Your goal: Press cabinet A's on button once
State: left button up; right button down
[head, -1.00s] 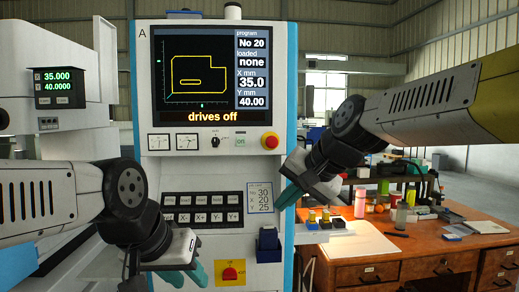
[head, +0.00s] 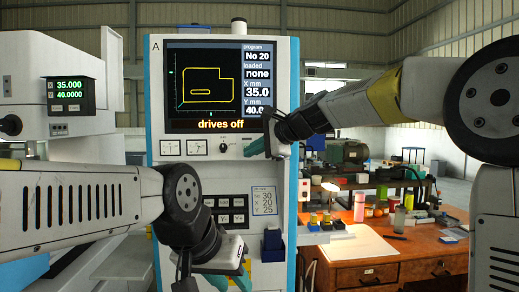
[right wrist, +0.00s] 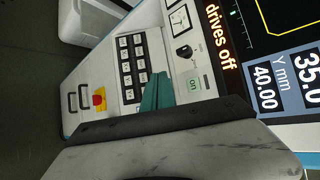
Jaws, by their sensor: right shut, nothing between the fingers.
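Cabinet A (head: 155,95) stands in front of me, its screen (head: 205,85) reading "drives off". My right gripper (head: 250,147) is shut and empty, its teal fingers pointing left across the panel below the screen. In the head view it hides the on button. In the right wrist view the on button (right wrist: 193,85), a pale square with green lettering, shows just right of the teal fingers (right wrist: 158,90). I cannot tell how far the fingertips are from the panel. My left gripper (head: 230,279) is low in front of the cabinet; its jaw opening is unclear.
A black dial (head: 223,148) and two gauges (head: 184,148) sit left of the right fingertips. A red knob (right wrist: 99,99) on a yellow plate and rows of black keys (right wrist: 131,68) are lower on the panel. A cluttered wooden desk (head: 400,252) stands at right.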

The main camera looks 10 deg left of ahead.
jog(key=shift+w, duration=0.1)
jog(key=w+a, duration=0.2)
jog(key=w, duration=0.6)
jog(key=shift+w+a, duration=0.15)
dwell(1.9)
jog(key=shift+w+a, duration=0.15)
jog(key=shift+w, duration=0.25)
jog(key=shift+w+a, duration=0.1)
jog(key=shift+w, duration=0.25)
dwell(0.5)
jog(key=shift+s+d, duration=0.25)
jog(key=shift+s, duration=0.5)
jog(key=shift+s, duration=0.1)
